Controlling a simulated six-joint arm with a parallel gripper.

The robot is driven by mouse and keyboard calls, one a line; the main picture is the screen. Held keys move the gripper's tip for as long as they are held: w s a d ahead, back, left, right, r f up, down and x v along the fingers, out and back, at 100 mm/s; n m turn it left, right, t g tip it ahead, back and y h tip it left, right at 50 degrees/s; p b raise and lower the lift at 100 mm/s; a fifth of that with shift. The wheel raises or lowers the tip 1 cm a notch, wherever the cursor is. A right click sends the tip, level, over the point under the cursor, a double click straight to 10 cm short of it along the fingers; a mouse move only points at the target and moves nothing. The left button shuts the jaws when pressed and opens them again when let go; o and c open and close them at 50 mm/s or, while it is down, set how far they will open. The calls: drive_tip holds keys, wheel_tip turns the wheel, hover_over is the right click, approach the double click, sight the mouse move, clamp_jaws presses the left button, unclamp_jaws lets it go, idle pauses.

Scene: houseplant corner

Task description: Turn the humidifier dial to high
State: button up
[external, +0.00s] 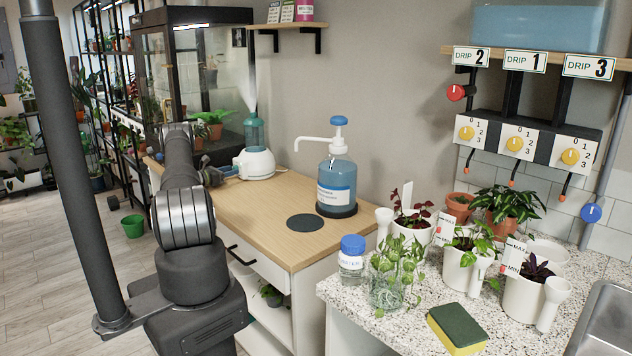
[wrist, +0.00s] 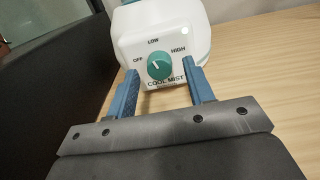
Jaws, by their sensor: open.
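The white humidifier (external: 256,163) with a green top stands at the back of the wooden cabinet, mist rising from it. In the wrist view its front panel (wrist: 188,59) carries the labels OFF, LOW and HIGH around a green dial (wrist: 159,69). The dial's white mark points up and left, between OFF and LOW. My gripper (wrist: 163,73) is open, its blue fingers on either side of the dial with gaps to it. In the external view my gripper (external: 224,172) is beside the humidifier's left side, and the dial cannot be made out.
A glass terrarium cabinet (external: 185,75) stands behind my arm. The wood between humidifier and mat is clear. Potted plants crowd the speckled counter (external: 400,335) at the right.

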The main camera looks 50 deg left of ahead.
drive_tip(key=shift+w, duration=0.3)
drive_tip(key=c, duration=1)
drive_tip(key=shift+m, duration=3)
